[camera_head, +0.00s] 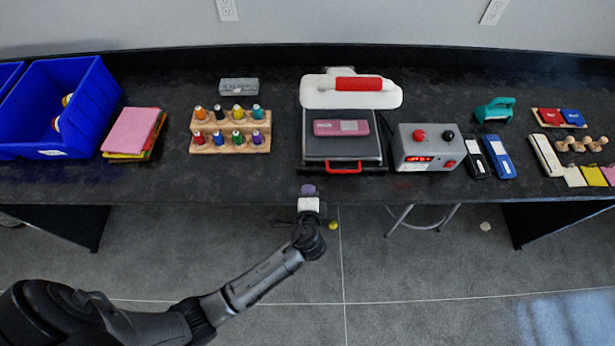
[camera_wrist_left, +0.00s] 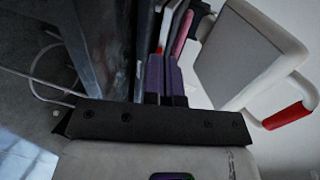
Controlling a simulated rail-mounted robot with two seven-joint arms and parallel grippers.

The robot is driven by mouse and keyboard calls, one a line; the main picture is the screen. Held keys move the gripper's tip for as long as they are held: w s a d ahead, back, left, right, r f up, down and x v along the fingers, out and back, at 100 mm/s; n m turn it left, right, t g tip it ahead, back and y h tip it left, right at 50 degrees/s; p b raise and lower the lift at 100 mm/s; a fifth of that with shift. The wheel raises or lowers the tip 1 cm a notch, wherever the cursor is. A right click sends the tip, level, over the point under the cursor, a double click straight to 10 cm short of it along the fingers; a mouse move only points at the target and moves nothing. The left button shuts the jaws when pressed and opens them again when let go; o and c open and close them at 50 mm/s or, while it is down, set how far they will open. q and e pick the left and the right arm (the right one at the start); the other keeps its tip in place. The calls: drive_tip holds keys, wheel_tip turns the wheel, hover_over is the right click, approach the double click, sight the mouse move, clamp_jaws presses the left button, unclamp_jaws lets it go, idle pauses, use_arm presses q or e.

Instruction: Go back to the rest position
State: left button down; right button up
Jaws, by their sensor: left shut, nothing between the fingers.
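My left gripper (camera_head: 308,190) is at the front edge of the black bench, in front of the heat press. Its purple fingers are shut with nothing between them; they also show in the left wrist view (camera_wrist_left: 163,75). My left arm reaches in from the lower left. My right gripper is not in view. The heat press (camera_head: 341,95) stands open on the bench, with a white upper part and red handle. A dark pink flat item (camera_head: 341,128) lies on its dark plate; it also shows in the left wrist view (camera_wrist_left: 184,32).
On the bench (camera_head: 240,180) stand blue bins (camera_head: 90,110), folded cloths (camera_head: 132,132), a wooden rack of spools (camera_head: 230,142), a grey control box (camera_head: 427,145) and a teal tool (camera_head: 494,109). A stool (camera_head: 420,217) is under the bench. Floor in front is open.

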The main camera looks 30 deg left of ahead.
use_arm(q)
drive_tip(key=shift+v, duration=1.8)
drive_tip(key=s+a+n+g+h, duration=0.1)
drive_tip(key=s+n+g+h, duration=0.75)
drive_tip(key=s, duration=1.55)
wheel_tip(320, 180, up, 31)
drive_tip(key=p, duration=3.1)
